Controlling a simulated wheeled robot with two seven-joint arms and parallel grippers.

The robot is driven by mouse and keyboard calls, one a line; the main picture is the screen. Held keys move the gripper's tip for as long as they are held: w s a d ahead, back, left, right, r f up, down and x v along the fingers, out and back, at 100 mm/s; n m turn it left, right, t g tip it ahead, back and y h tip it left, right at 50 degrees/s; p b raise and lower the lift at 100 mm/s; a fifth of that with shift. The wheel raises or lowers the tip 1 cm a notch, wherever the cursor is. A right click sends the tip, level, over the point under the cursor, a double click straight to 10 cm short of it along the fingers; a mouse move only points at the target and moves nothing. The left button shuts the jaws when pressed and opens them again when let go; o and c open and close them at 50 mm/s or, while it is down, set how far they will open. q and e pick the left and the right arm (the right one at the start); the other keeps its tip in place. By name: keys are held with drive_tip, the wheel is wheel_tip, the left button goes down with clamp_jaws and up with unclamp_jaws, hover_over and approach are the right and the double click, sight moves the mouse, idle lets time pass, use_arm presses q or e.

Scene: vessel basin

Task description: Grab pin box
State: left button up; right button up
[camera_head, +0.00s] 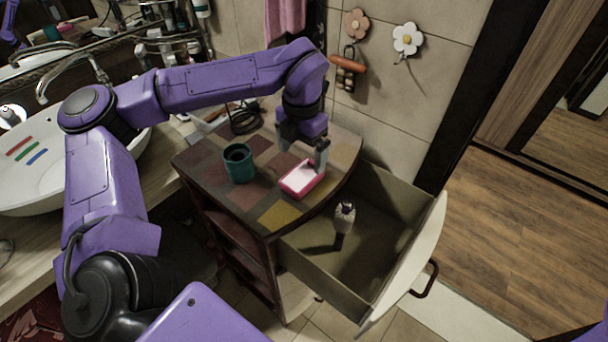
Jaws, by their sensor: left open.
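A pink box with a whitish top (302,178), which looks like the pin box, sits on the checkered top of the cabinet near its front edge. My left gripper (303,154) reaches down from above, just behind the box. Its fingers are open, one to the left and one to the right. The right finger is close to the box's back right corner; I cannot tell whether it touches. No object shows between the fingers. My right gripper is not in view.
A dark green cup (239,163) stands left of the box. A dark coiled cable (245,118) lies at the back. A sink (40,170) is at the left, and a tiled wall rises behind.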

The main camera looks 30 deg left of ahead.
sight(303, 174)
use_arm(q)
wheel_tip(303, 174, down, 5)
drive_tip(key=shift+w+d+f+p, duration=0.1)
drive_tip(key=shift+d+f+p, duration=0.1)
drive_tip(key=shift+p, duration=0.65)
drive_tip(key=shift+s+a+f, duration=0.1)
drive_tip(key=shift+s+f, duration=0.1)
drive_tip(key=shift+f, duration=0.1)
drive_tip(key=shift+w, duration=0.1)
drive_tip(key=c, duration=1.2)
drive_tip(key=shift+r, duration=0.1)
